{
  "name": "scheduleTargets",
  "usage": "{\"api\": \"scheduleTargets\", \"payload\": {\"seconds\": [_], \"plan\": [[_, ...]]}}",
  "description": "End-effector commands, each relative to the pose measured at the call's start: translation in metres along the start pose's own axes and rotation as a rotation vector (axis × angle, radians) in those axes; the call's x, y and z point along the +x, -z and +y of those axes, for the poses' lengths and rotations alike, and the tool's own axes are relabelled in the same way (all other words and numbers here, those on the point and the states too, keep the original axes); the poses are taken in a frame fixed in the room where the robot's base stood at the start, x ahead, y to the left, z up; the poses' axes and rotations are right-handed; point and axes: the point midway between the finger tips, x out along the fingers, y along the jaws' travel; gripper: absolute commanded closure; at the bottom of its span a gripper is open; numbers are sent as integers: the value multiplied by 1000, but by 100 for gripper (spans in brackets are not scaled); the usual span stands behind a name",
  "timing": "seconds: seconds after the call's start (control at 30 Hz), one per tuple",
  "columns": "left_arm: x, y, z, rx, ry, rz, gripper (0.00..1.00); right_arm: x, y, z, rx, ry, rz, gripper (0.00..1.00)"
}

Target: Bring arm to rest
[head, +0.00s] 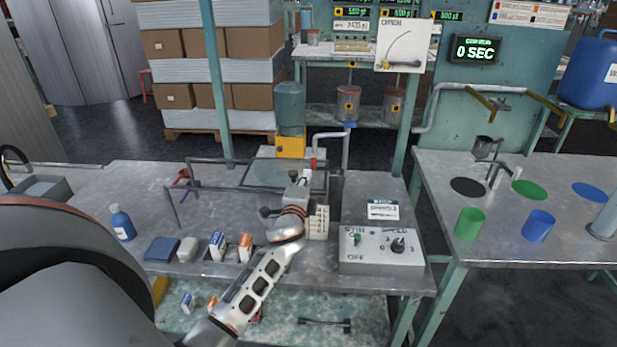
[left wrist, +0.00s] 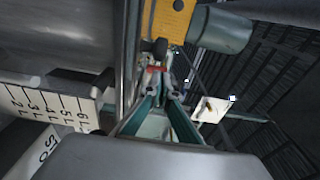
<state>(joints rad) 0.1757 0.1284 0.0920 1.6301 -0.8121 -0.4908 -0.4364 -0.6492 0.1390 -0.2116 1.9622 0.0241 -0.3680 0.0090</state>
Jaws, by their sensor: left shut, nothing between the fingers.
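My left arm reaches in from the bottom of the head view over the grey workbench (head: 120,185). My left gripper (head: 304,176) is over the middle of the bench, by the metal frame and the red-handled fitting (head: 313,163). In the left wrist view its fingers (left wrist: 163,92) converge with nothing held between them. The white scale card (head: 318,222) stands just right of the wrist in the head view and also shows at the left of the wrist view (left wrist: 45,103). Whether the fingers touch the frame cannot be told. My right gripper is not in view.
A yellow block (head: 291,145) with a grey-green tank (head: 289,105) stands behind the gripper. A control box (head: 381,250) sits at front right. A blue bottle (head: 122,223) and small boxes (head: 217,246) line the front left. Green (head: 469,224) and blue (head: 538,226) cups stand on the right table.

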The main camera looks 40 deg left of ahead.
Motion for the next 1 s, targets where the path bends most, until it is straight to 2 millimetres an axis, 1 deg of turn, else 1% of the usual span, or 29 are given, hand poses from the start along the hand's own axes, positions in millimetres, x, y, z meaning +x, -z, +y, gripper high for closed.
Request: {"api": "scheduleTargets", "payload": {"seconds": [0.03, 0.2, 0.3, 0.4, 0.57, 0.8, 0.87, 0.9, 0.97, 1.0], "plan": [[-16, 0, 2, -1, -4, 2, 100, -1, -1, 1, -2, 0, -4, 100], [-53, -3, 2, -2, -4, 2, 100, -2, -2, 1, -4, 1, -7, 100], [-70, -4, 2, -2, -3, 2, 100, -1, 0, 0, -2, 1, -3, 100], [-83, -5, 2, -1, -3, 2, 100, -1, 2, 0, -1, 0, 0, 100], [-94, -6, 1, -1, -2, 1, 100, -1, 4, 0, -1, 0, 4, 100], [-96, -6, 2, -4, -5, 4, 100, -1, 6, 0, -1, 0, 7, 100], [-100, -3, 9, -20, -17, 14, 100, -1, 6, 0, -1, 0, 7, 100], [-104, 0, 17, -41, -34, 28, 100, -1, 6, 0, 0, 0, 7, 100], [-116, 8, 36, -89, -73, 57, 100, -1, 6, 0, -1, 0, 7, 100], [-127, 14, 52, -135, -110, 81, 100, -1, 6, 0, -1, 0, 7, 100]]}}
